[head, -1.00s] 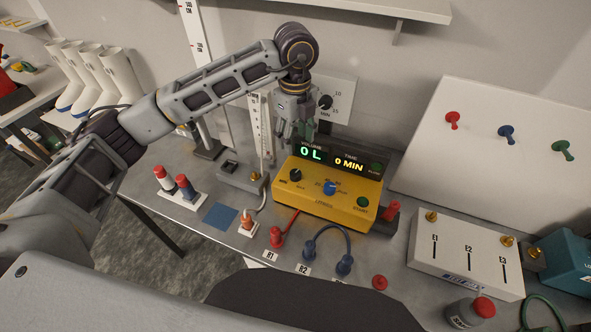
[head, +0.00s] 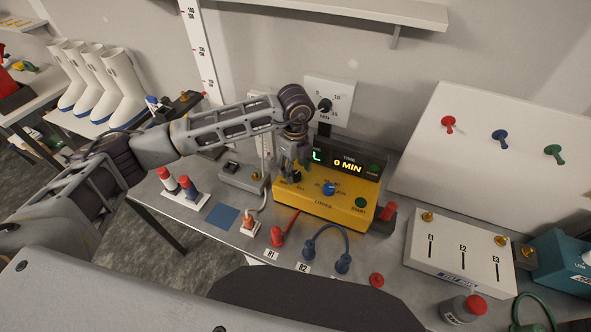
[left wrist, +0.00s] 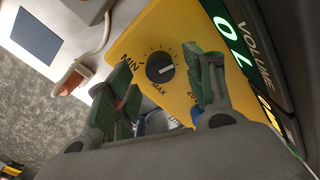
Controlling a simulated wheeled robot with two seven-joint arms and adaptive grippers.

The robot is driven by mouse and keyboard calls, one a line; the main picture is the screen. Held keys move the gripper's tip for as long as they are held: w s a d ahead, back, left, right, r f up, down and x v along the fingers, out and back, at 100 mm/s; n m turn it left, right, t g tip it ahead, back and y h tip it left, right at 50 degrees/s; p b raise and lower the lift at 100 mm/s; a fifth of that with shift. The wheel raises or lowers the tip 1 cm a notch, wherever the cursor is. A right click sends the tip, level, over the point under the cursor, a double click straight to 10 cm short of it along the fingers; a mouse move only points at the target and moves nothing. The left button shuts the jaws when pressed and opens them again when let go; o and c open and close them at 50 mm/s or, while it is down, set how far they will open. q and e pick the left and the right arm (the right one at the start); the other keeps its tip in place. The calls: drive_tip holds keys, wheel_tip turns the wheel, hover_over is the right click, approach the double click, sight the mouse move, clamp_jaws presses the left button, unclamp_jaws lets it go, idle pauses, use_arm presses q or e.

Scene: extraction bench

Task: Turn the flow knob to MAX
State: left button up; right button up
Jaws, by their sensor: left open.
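The flow knob (left wrist: 160,67) is a round black dial with a white pointer line on the yellow pump box (left wrist: 128,50). In the head view my left gripper (head: 290,172) hangs over the left part of the yellow box (head: 318,203) and mostly hides the knob.
A blue knob (head: 328,188) and a green START button (head: 361,202) are on the same box. The display (head: 350,164) shows 0 MIN. Red and blue cable plugs (head: 342,263) stand in front. A white panel (head: 460,247) is at the right.

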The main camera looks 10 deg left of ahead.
use_arm(q)
drive_tip(key=shift+f, duration=1.05)
drive_tip(key=c, duration=1)
